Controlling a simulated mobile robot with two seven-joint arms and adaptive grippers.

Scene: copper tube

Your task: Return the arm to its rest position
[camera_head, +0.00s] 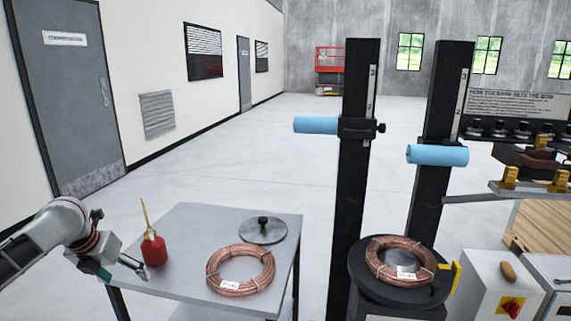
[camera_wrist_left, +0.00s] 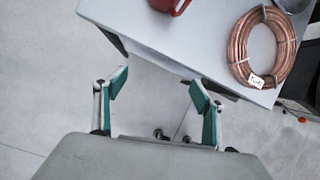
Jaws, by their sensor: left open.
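My left gripper (camera_head: 116,270) is at the left edge of the grey table (camera_head: 195,222), left of the red oil bottle. In the left wrist view my left gripper (camera_wrist_left: 158,92) is open, with nothing between its fingers and the floor below. A copper tube coil (camera_head: 240,270) with a white label lies on the table; it also shows in the left wrist view (camera_wrist_left: 240,55). Another copper coil (camera_head: 400,262) lies on a round black turntable (camera_head: 372,287) to the right. My right gripper is in neither view.
A red bottle (camera_head: 153,250) with a thin spout and a round grey lid (camera_head: 263,231) stand on the table. Two black posts (camera_head: 352,200) with blue rollers (camera_head: 437,155) rise right of the table. Grey control boxes (camera_head: 490,285) are at the right. The floor behind the table is clear.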

